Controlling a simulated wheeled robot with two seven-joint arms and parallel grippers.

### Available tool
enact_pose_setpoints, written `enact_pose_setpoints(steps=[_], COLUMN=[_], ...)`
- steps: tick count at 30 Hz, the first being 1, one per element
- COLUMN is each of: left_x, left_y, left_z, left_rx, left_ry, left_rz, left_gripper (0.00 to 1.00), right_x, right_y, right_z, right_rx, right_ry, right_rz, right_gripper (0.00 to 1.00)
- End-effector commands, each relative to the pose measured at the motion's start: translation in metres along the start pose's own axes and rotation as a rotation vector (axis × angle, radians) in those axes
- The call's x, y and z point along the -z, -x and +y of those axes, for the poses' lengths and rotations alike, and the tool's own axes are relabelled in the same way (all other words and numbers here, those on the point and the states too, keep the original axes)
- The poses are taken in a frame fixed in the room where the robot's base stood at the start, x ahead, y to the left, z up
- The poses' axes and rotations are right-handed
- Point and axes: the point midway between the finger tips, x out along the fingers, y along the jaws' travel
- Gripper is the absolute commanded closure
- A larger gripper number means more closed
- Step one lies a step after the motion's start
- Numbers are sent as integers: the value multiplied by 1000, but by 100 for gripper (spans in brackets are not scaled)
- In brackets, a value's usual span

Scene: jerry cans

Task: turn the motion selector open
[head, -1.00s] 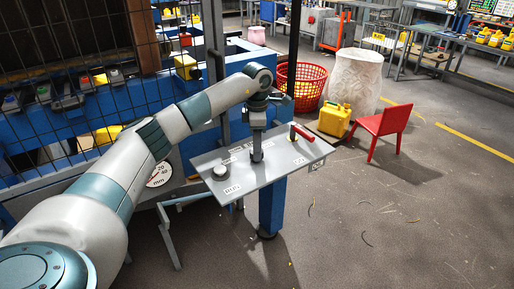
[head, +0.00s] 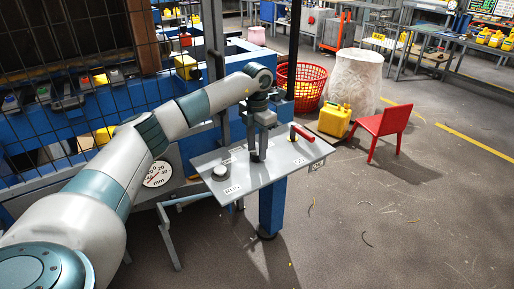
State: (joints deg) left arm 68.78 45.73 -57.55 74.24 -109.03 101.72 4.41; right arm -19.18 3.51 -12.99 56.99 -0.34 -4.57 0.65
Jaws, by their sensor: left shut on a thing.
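A grey control panel (head: 267,177) stands on a blue post (head: 271,208). A round knob (head: 221,172) sits at its left, and a red-handled lever (head: 302,131) sits near its right back edge. My left arm reaches in from the left, and my left gripper (head: 258,155) points down onto the middle of the panel. It is shut on the motion selector there, which is mostly hidden between and behind the fingers, so its angle cannot be read. My right gripper is out of view.
A red chair (head: 383,128), a yellow jerry can (head: 335,119), a red basket (head: 301,84) and a white sack (head: 353,77) stand behind and right of the panel. A wire fence and blue machine lie behind my arm. The floor at front right is clear.

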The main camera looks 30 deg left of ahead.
Motion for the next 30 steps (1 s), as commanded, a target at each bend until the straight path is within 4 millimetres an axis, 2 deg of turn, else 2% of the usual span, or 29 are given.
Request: enact_pose_setpoints(steps=[16,17,18,19,30], left_x=[-1,-1,-1,-1,0], left_y=[2,2,2,2,2], left_z=[1,1,1,1,0], left_rx=[-1,-1,-1,-1,0], left_ry=[44,44,43,43,41], left_rz=[-4,-4,-4,-4,-2], left_gripper=[87,60,50,46,46], right_x=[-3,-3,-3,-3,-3], right_y=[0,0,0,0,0], right_z=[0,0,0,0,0], right_rx=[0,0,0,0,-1], right_ry=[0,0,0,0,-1], right_rz=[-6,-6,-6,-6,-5], right_gripper=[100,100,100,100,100])
